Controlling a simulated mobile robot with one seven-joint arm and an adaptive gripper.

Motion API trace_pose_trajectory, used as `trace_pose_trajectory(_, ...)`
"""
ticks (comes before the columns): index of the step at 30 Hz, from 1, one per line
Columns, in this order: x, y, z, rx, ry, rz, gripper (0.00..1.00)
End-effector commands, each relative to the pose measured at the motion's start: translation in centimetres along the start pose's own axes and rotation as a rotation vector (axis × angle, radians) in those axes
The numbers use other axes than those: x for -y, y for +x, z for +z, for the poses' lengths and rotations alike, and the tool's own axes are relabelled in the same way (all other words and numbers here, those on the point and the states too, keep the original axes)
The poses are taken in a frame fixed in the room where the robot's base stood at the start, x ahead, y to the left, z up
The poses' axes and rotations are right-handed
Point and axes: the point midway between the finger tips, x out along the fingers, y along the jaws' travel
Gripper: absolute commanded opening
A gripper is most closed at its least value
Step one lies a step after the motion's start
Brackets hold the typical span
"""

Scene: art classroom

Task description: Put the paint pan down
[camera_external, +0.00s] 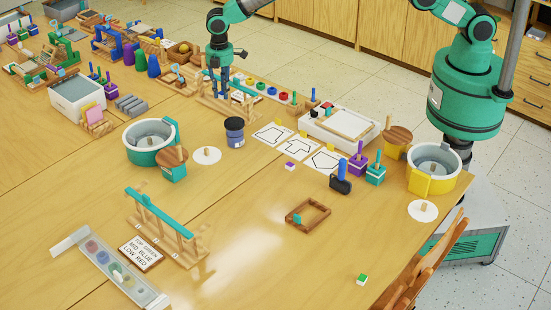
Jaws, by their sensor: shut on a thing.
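My gripper (223,88) is at the far middle of the table, pointing down at a wooden rack with a teal bar (236,84). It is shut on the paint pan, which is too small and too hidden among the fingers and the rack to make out. A long tray (262,95) with several round coloured pans lies just right of the rack. At the front left, a second rack with a teal bar (160,214) stands by a sign (140,253) reading top green, mid blue, low red. A clear tray (128,283) of coloured pans lies beside it.
A dark jar with a blue label (235,133), outline cards (272,134) and a white-framed tray (341,126) stand near my gripper. A teal tub (142,157) and a yellow tub (440,182) flank the middle. The table's front centre is mostly clear.

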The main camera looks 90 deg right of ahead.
Motion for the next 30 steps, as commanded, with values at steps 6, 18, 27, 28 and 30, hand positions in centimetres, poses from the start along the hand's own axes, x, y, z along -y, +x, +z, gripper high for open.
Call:
trace_pose_trajectory(6,0.2,3.0,0.0,0.002,-0.002,-0.002,0.07)
trace_pose_trajectory(18,0.2,3.9,-0.1,0.001,-0.003,-0.001,0.07)
trace_pose_trajectory(27,0.2,5.3,0.0,0.002,-0.003,-0.002,0.07)
trace_pose_trajectory(28,0.2,5.6,0.0,0.002,-0.003,-0.002,0.07)
trace_pose_trajectory(30,0.3,6.7,0.0,0.003,-0.003,-0.003,0.07)
